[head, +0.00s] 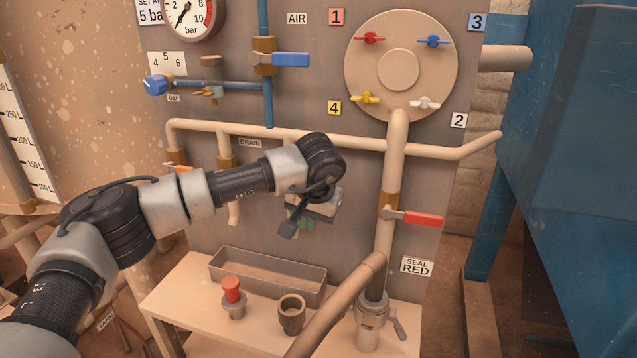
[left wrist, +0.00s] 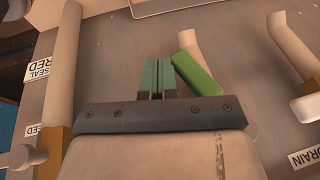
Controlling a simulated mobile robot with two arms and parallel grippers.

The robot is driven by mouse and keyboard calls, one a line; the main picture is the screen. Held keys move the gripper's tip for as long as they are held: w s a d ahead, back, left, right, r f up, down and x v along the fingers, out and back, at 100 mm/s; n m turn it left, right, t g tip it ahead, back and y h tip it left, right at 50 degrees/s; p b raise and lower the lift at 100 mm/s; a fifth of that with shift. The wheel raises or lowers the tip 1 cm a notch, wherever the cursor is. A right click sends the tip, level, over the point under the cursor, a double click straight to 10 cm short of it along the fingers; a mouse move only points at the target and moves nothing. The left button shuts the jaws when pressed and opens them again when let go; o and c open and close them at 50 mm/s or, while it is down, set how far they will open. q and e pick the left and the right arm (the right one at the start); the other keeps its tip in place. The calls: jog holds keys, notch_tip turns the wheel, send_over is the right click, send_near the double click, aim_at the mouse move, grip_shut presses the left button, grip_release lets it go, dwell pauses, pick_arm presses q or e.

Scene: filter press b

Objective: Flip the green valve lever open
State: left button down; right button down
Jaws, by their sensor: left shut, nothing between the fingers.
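The green valve lever (left wrist: 198,74) shows in the left wrist view as a slanted bright green bar, just right of my left fingers, in front of a short beige pipe. My left gripper (left wrist: 158,72) is shut, its two teal fingers side by side with nothing between them. I cannot tell whether the fingers touch the lever. In the head view my left gripper (head: 303,222) hangs in front of the grey panel, below the horizontal pipe. There the wrist and gripper hide most of the lever area. My right gripper is not in view.
A red-handled valve (head: 420,218) sits on the thick upright pipe to the right, above the SEAL RED label (head: 417,266). A blue-handled valve (head: 290,59) is above.

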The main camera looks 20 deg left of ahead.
pick_arm(q)
jog(key=shift+a+f+y, duration=0.35)
jog(key=shift+a+y, duration=0.2)
jog(key=shift+y, duration=0.35)
jog(key=shift+a+f+y, duration=0.35)
jog(key=shift+a+y, duration=0.2)
jog(key=shift+y, duration=0.35)
jog(key=shift+m, duration=0.3)
jog(key=b+v, duration=0.1)
jog(key=v, duration=0.9)
jog(key=shift+s+d+r, duration=0.2)
jog(key=shift+r, duration=0.05)
